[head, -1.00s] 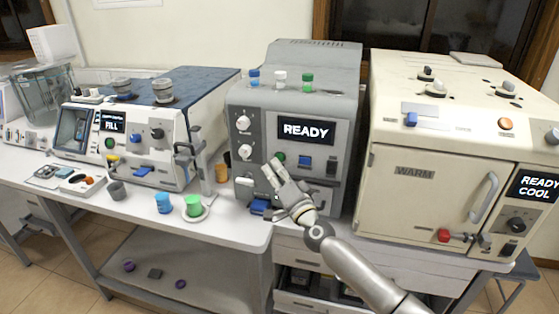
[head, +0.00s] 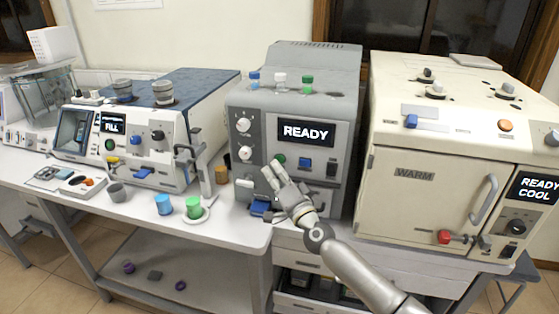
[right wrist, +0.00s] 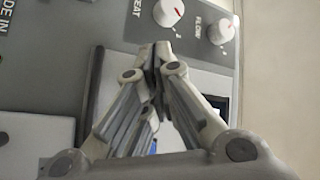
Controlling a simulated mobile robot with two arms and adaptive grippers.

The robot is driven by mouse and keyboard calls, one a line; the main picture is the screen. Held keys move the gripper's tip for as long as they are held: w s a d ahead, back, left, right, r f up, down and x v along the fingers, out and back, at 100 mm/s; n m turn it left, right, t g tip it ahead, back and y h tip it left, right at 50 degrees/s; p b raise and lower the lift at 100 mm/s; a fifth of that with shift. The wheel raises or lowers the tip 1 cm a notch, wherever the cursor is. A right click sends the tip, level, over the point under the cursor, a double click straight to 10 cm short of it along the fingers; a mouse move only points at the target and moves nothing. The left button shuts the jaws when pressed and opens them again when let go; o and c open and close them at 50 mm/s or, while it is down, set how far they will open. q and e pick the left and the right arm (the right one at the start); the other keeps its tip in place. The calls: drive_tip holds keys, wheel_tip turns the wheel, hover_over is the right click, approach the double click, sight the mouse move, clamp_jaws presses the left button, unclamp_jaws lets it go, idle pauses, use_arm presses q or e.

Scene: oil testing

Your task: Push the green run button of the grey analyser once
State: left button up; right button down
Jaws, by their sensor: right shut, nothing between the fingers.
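The grey analyser (head: 290,100) stands on the bench in the middle of the head view, and its display (head: 306,132) reads READY. The green run button (head: 280,159) shows just above my fingertips, partly hidden by them. My right gripper (head: 271,168) is shut and empty, in front of the analyser's face by the button. I cannot tell whether it touches the panel. In the right wrist view the shut fingers (right wrist: 155,60) point at the panel, below two white knobs; the button does not show there. My left gripper is not in view.
A cream oven (head: 430,190) stands at right, a white analyser (head: 130,140) at left. Blue (head: 163,205) and green (head: 194,208) cups stand on the bench in front.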

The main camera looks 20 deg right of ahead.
drive_tip(key=shift+w, duration=0.1)
drive_tip(key=shift+w+d, duration=0.25)
idle(0.3)
drive_tip(key=shift+w+d+b, duration=0.25)
drive_tip(key=shift+w+b, duration=0.1)
drive_tip(key=shift+b, duration=0.05)
idle(0.5)
idle(0.4)
drive_tip(key=shift+s+a+p, duration=0.5)
drive_tip(key=shift+s+p, duration=0.15)
drive_tip(key=shift+s, duration=0.1)
drive_tip(key=s+a+p, duration=0.1)
drive_tip(key=s, duration=0.1)
drive_tip(key=s+a+p, duration=0.1)
drive_tip(key=s+p, duration=0.1)
drive_tip(key=shift+a, duration=0.4)
